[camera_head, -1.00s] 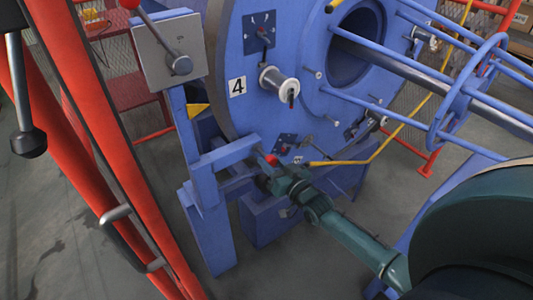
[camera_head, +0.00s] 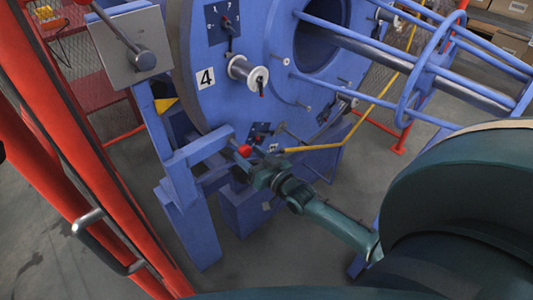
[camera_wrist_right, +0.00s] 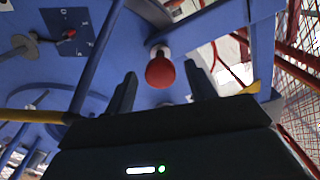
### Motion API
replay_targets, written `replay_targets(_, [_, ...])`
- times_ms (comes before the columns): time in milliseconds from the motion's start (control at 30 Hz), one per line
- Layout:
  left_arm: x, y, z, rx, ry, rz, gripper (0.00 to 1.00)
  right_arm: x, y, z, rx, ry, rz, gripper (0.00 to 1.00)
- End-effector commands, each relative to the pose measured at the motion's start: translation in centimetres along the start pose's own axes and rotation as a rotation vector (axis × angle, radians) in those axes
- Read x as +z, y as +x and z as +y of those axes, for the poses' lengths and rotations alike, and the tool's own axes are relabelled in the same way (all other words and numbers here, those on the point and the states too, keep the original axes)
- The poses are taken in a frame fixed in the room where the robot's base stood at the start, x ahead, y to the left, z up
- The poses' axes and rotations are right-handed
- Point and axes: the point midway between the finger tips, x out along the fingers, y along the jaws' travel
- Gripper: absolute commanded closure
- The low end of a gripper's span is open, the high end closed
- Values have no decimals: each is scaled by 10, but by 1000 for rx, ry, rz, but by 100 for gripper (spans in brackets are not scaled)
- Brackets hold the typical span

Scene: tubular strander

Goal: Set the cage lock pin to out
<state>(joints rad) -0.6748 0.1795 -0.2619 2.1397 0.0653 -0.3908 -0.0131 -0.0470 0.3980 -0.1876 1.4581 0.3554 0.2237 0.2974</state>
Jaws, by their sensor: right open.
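The cage lock pin shows as a red knob (camera_head: 245,151) on a short pale shank at the blue frame beam, below the cage disc. In the right wrist view the red knob (camera_wrist_right: 160,71) is straight ahead, between the lines of my two dark fingers. My right gripper (camera_head: 256,168) is open and empty, just short of the knob. I cannot tell whether the fingertips overlap it. The pin's far end is hidden in the frame. My left gripper is not in view.
The blue cage disc (camera_head: 207,112) with a spool and number plate 4 stands behind. A yellow bar (camera_head: 318,147) runs right of the knob. A grey box with a lever (camera_head: 125,52) stands upper left. A red guard post (camera_head: 85,140) crosses the left side.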

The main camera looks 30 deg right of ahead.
Motion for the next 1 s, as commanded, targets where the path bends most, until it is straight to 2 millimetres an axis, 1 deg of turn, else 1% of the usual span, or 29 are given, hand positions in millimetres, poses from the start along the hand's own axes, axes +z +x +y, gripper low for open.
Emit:
replay_targets(33, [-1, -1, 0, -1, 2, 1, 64, 1, -10, 0, 0, 0, -3, 45])
replay_targets(300, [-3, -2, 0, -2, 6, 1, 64, 1, -71, 0, 0, 0, -5, 45])
replay_targets(400, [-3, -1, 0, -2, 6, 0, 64, 1, -90, 0, 1, -1, -5, 45])
replay_targets(500, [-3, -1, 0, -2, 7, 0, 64, 1, -104, 0, 0, -1, -4, 45])
replay_targets(600, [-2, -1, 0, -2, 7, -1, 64, 0, -113, 0, 0, -1, -3, 45])
replay_targets(700, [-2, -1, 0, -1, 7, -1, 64, 0, -117, 0, 0, -1, -1, 45])
replay_targets(1000, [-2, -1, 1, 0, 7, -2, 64, 0, -118, 0, 0, -1, -1, 45])
